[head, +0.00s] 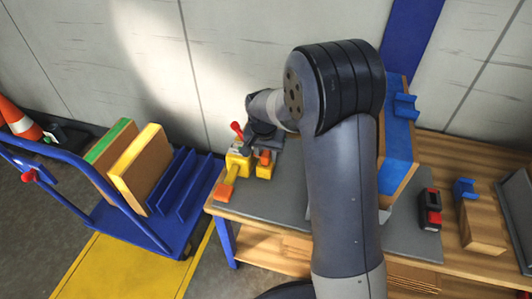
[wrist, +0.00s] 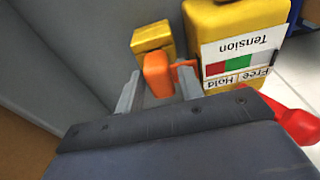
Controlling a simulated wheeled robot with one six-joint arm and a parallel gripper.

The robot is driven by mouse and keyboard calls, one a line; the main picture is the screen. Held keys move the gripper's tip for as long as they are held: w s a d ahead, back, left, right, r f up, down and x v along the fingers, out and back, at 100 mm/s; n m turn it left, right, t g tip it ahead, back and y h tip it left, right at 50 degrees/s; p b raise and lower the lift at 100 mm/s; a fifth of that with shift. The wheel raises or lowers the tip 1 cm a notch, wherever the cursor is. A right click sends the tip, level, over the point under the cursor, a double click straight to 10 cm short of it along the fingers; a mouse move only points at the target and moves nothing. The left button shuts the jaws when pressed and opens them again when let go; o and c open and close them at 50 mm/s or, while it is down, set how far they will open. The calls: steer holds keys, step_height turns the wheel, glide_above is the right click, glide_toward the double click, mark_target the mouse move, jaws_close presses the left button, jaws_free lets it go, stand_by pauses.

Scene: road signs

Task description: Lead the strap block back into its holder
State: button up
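The orange strap block (wrist: 157,75) shows between the two fingers of my gripper (wrist: 158,88) in the wrist view. A gap shows on each side of it, so the fingers are open and do not visibly grip it. A small yellow block (wrist: 152,38), perhaps the holder, is just beyond it. To the right stands the yellow tensioner (wrist: 209,20) with a "Tension / Hold / Free" label, and a short orange piece (wrist: 184,66) lies between it and the strap block. In the head view the orange block (head: 265,157) is beside the tensioner (head: 238,165); my gripper is mostly hidden there.
A red lever (wrist: 298,126) sticks out beside the tensioner. An orange end piece (head: 223,192) is at the bench's left corner. A blue-edged panel (head: 399,150), a red-and-black device (head: 430,209) and a wooden block (head: 483,228) are right. A blue cart (head: 150,235) stands left.

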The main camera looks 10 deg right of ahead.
steer(key=shift+o, duration=1.3)
steer(key=shift+r, duration=0.1)
step_height(320, 180, up, 10)
steer(key=s+p, duration=0.1)
steer(key=p, duration=0.1)
steer(key=shift+s+a+r, duration=0.25)
steer(key=shift+a, duration=0.05)
steer(key=f, duration=0.3)
steer(key=w+f+b, duration=0.1)
steer(key=f, duration=0.3)
steer(key=f+b, duration=0.1)
steer(key=f, duration=0.2)
steer(key=shift+w+d+f, duration=0.25)
steer(key=shift+d+f, duration=0.05)
steer(key=shift+f, duration=0.05)
steer(key=shift+r, duration=0.35)
